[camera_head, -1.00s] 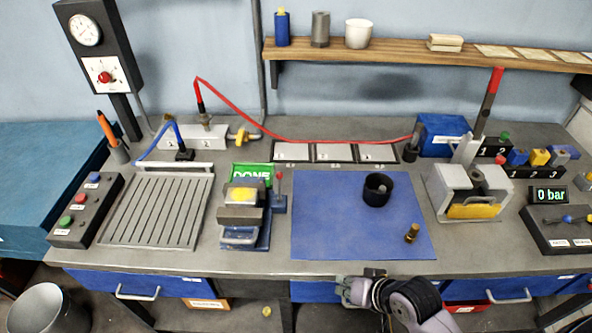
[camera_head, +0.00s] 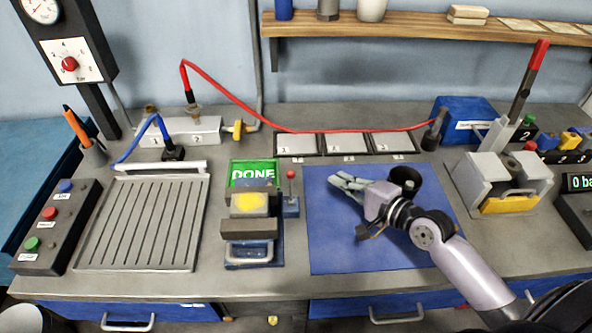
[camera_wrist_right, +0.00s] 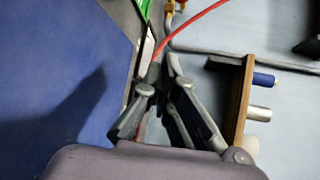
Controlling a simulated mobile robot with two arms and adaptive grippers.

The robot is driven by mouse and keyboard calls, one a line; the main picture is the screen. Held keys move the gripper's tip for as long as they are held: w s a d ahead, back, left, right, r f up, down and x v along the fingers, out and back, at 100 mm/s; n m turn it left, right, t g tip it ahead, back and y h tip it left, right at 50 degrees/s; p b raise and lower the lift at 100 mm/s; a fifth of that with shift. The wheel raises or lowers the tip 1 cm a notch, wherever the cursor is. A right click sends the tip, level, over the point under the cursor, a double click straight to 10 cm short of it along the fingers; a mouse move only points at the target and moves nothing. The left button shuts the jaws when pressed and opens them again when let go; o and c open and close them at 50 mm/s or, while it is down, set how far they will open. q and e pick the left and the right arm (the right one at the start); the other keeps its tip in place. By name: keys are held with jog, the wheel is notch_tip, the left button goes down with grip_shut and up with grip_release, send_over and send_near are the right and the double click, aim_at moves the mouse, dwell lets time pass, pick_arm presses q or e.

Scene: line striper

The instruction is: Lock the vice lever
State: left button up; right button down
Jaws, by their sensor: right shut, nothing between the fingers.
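The vice (camera_head: 249,228) stands on the bench left of the blue mat, with a yellow-topped block (camera_head: 249,204) between its grey jaws. A small upright lever (camera_head: 291,190) with a red knob stands on a blue base at the vice's right side. A green DONE sign (camera_head: 252,173) shows behind the vice. My right gripper (camera_head: 345,182) is shut and empty above the blue mat, to the right of the lever and apart from it, fingers pointing left. In the right wrist view its fingers (camera_wrist_right: 162,75) show, but the lever is not clear there. My left gripper is out of view.
A black cup (camera_head: 405,181) stands on the blue mat (camera_head: 330,250), partly hidden by my right arm. A grooved plate (camera_head: 145,222) lies left of the vice. A grey fixture with a tall red-tipped lever (camera_head: 527,80) stands at right. A red hose (camera_head: 300,128) crosses the back.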

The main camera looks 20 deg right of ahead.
aim_at(291, 187)
jog(key=shift+d+r, duration=0.1)
jog(key=shift+r, duration=0.1)
jog(key=shift+s+d+r, duration=0.1)
jog(key=shift+s, duration=0.3)
jog(key=shift+w, duration=0.2)
jog(key=p+x, duration=0.2)
jog(key=x, duration=0.8)
jog(key=shift+r, duration=0.1)
jog(key=shift+s+a+r+p, duration=0.2)
jog(key=shift+s+a+p, duration=0.3)
jog(key=shift+a+p, duration=0.1)
jog(key=shift+s+a+r+p, duration=0.2)
jog(key=shift+s+a+p, duration=0.3)
jog(key=shift+a+p, duration=0.1)
jog(key=shift+s+a, duration=0.3)
jog(key=shift+s, duration=0.05)
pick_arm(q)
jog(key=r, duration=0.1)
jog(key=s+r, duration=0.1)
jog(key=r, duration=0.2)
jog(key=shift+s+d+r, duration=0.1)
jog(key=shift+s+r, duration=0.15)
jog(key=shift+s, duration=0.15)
pick_arm(e)
jog(key=shift+w, duration=0.1)
